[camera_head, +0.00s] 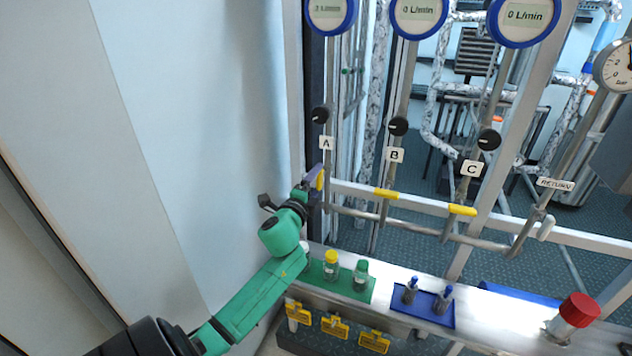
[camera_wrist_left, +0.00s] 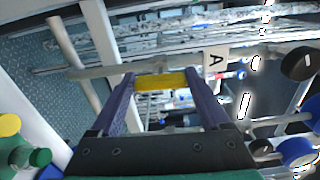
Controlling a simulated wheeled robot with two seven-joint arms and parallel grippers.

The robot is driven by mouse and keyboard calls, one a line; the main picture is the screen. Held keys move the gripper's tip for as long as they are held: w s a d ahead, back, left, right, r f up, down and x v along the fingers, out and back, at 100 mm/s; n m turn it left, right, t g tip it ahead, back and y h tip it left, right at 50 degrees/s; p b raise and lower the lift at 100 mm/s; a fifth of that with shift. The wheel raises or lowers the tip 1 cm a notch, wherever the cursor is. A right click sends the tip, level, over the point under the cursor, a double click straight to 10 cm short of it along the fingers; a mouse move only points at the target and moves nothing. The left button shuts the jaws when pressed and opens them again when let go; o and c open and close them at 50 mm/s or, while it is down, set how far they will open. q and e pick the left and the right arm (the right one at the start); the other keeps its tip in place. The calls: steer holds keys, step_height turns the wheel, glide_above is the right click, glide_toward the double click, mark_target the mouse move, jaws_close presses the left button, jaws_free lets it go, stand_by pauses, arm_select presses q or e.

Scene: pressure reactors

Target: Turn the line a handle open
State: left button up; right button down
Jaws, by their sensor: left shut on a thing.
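The yellow handle of line A (camera_head: 320,180) sits on the leftmost pipe, below the label A (camera_head: 326,143). My left gripper (camera_head: 316,182) is at this handle, its purple fingers partly covering it. In the left wrist view the yellow handle (camera_wrist_left: 161,81) lies between the two fingertips (camera_wrist_left: 160,80), and the gripper is shut on it. In the head view the handle looks steeply tilted, while the yellow handles of line B (camera_head: 387,194) and line C (camera_head: 462,210) lie roughly crosswise to their pipes. My right gripper is not in view.
A bench below holds a green tray (camera_head: 317,277) with two bottles, a blue tray (camera_head: 424,306) and a red-capped fitting (camera_head: 578,311). A pale wall stands left of my arm.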

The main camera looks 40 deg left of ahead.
arm_select(q)
steer(key=shift+n, duration=0.4)
steer(key=o, duration=1.2)
steer(key=b+v, duration=0.2)
steer(key=v, duration=1.2)
steer(key=shift+s+d, duration=0.15)
steer(key=shift+s, duration=0.15)
